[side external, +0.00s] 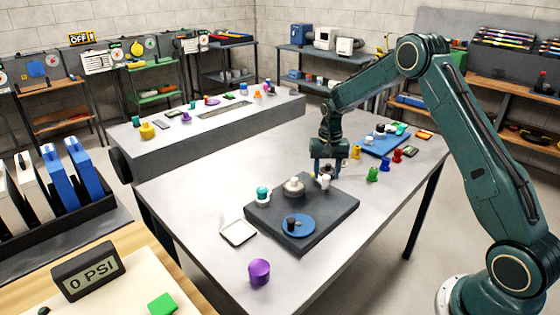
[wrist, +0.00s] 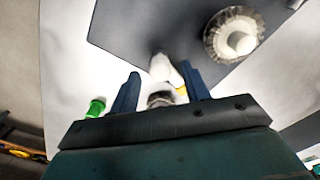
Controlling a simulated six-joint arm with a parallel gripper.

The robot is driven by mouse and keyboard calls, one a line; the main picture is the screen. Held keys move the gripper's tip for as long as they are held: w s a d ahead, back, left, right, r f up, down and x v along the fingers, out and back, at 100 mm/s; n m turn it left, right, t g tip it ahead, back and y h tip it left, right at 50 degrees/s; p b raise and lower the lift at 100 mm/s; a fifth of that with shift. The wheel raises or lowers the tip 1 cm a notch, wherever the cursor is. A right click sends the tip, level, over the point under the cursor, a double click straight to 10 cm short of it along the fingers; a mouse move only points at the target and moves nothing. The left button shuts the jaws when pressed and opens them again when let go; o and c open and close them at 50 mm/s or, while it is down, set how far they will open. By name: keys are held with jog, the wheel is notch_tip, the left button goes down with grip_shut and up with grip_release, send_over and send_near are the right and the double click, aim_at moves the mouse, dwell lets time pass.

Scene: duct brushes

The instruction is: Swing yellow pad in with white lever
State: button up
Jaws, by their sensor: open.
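The white lever (side external: 324,183) stands at the back right edge of the dark board (side external: 330,212), just below my gripper (side external: 326,168). In the wrist view the white lever (wrist: 164,67) lies between the fingertips of my gripper (wrist: 160,74), which is open. I cannot tell whether a finger touches it. A small yellow patch (wrist: 182,90) shows beside the right finger; it may be the yellow pad, but most of it is hidden. A round brush with a pale hub (side external: 293,187) sits on the board, left of the lever. It also shows in the wrist view (wrist: 233,35).
A blue disc (side external: 299,226) with a black knob is at the board's front. A teal-topped white piece (side external: 263,194) stands at its left edge. Green (side external: 372,174), red (side external: 397,155) and yellow (side external: 356,152) pieces stand right of my gripper. A purple cylinder (side external: 259,271) is in front.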

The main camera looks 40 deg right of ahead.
jog(key=shift+f, duration=0.45)
grip_shut()
jog(key=shift+n, duration=0.3)
jog(key=n, duration=0.5)
jog(key=shift+n, duration=0.4)
jog(key=n, duration=0.6)
jog(key=shift+r+n, duration=0.1)
jog(key=shift+n, duration=0.2)
